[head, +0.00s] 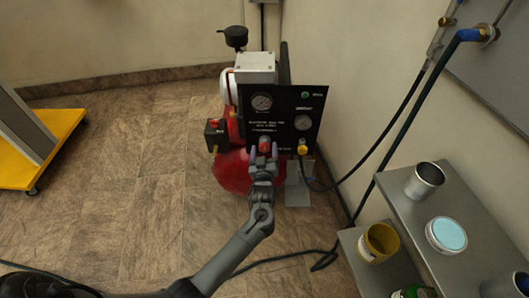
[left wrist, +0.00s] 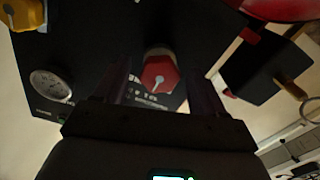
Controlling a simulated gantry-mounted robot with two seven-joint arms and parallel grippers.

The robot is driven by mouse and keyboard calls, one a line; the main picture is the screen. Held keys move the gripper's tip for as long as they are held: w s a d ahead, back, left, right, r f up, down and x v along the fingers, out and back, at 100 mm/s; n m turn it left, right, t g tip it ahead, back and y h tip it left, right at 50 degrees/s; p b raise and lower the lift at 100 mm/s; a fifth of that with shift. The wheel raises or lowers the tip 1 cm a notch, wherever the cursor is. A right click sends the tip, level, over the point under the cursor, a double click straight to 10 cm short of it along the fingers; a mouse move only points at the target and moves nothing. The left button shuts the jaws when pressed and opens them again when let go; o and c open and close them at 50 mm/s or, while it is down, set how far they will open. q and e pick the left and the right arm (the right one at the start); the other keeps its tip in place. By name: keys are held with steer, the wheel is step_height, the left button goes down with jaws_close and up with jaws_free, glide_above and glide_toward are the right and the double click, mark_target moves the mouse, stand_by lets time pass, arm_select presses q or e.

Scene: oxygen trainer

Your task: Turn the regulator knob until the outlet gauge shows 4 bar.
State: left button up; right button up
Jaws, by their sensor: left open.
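The regulator knob (head: 264,142) is a red knob low in the middle of the black panel (head: 283,97). In the left wrist view the knob (left wrist: 160,74) has a red, many-sided face with a pale pointer mark. My left gripper (head: 264,152) is open, with one finger on each side of the knob; whether they touch it I cannot tell. The right-hand round gauge (head: 303,122), probably the outlet gauge, also shows in the left wrist view (left wrist: 52,86); its reading is too small to tell. Another gauge (head: 262,102) is at the panel's upper left. My right gripper is out of view.
A yellow knob (head: 302,149) sits right of the red one. A red tank (head: 232,172) stands behind my gripper. A black box (head: 215,134) is left of the panel. A grey shelf (head: 395,205) with cans stands at right. Hoses hang along the wall.

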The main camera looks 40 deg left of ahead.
arm_select(q)
steer(key=c, duration=1.1)
steer(key=shift+o, duration=0.2)
steer(key=shift+r+m+p, duration=0.15)
steer(key=shift+m+p, duration=0.25)
steer(key=shift+p, duration=0.25)
steer(key=m+p, duration=0.2)
steer(key=p, duration=0.1)
steer(key=shift+m, duration=0.4)
steer(key=shift+m+p, duration=2)
steer(key=shift+m, duration=0.6)
steer(key=shift+f, duration=0.2)
steer(key=o, duration=1.1)
steer(key=shift+c, duration=0.2)
